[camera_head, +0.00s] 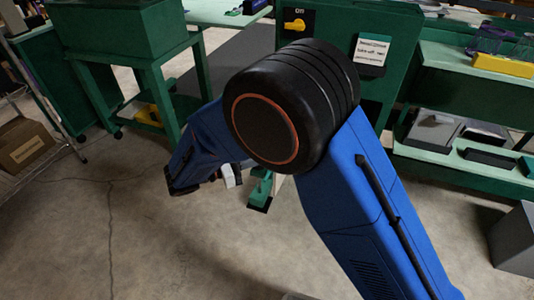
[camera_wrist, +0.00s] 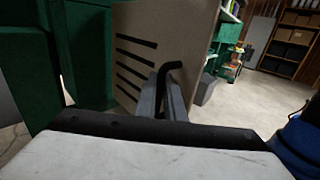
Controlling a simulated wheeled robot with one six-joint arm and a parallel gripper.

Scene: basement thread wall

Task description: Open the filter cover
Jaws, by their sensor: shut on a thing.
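The filter cover (camera_wrist: 140,45) is a tan panel with several dark horizontal slots, seen at a steep slant in the wrist view. A black bent handle (camera_wrist: 172,67) sticks out from it. My gripper (camera_wrist: 170,92) is shut on the handle, with its grey fingers on either side of it. The cover stands beside the green machine body (camera_wrist: 86,55), and its free right edge shows. How far it is swung out I cannot tell. In the head view my arm hides the cover and the handle.
In the head view the green machine has a yellow switch (camera_head: 294,25) and a white label (camera_head: 371,51). Green benches (camera_head: 465,170) stand to the right, and a grey box (camera_head: 514,240) is on the floor. The floor at left front (camera_head: 150,240) is clear.

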